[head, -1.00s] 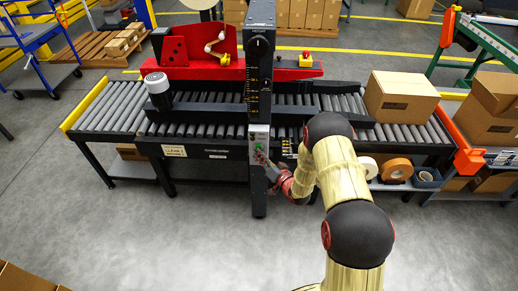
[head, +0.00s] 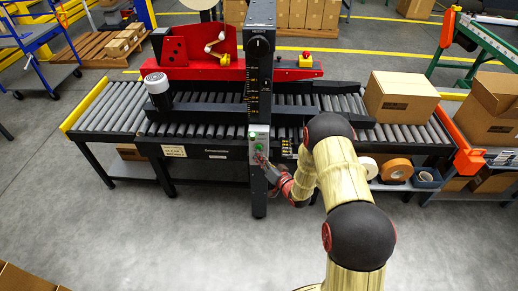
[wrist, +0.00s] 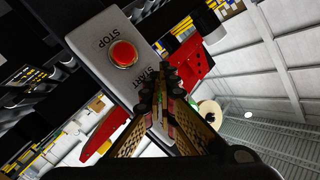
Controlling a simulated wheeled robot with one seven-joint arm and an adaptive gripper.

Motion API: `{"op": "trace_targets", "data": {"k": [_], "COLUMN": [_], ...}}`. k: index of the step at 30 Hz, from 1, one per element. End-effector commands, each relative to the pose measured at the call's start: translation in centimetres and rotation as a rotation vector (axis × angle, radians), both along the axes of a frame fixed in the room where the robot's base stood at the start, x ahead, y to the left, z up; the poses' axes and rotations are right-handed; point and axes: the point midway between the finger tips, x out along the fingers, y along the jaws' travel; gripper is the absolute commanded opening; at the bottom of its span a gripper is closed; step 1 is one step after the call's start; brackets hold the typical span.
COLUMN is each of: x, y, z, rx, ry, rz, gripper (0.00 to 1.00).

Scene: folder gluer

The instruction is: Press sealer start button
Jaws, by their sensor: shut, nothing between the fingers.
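The sealer's grey control panel (head: 259,134) is on the front of the black upright column. It also shows large and tilted in the wrist view (wrist: 98,43), with a red STOP button (wrist: 123,54) and the printed word START. The green start button (head: 259,147) shows small in the head view; in the wrist view the fingers cover most of the START area. My gripper (wrist: 168,88) is shut and empty, its fingertips right at the START end of the panel. I cannot tell whether they touch the button. In the head view my gripper (head: 267,166) is just below the green button.
The black column (head: 260,85) stands in front of the roller conveyor (head: 215,128). A cardboard box (head: 400,98) sits on the rollers at right. Tape rolls (head: 396,169) lie on a shelf below it. The floor in front of the conveyor is clear.

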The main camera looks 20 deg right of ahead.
Motion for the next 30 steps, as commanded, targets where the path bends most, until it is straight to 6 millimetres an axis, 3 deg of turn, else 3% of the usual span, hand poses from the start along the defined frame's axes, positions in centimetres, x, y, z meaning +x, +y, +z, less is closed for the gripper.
{"op": "trace_targets", "data": {"k": [5,22,30], "x": [-0.3,-5.1,-5.7], "y": [0.1,1.7,1.9], "z": [0.0,0.0,0.0], "rx": [0.001,0.001,0.0], "ry": [0.001,0.002,0.0], "rz": [0.0,0.001,0.0], "gripper": [0.0,0.0,0.0]}}
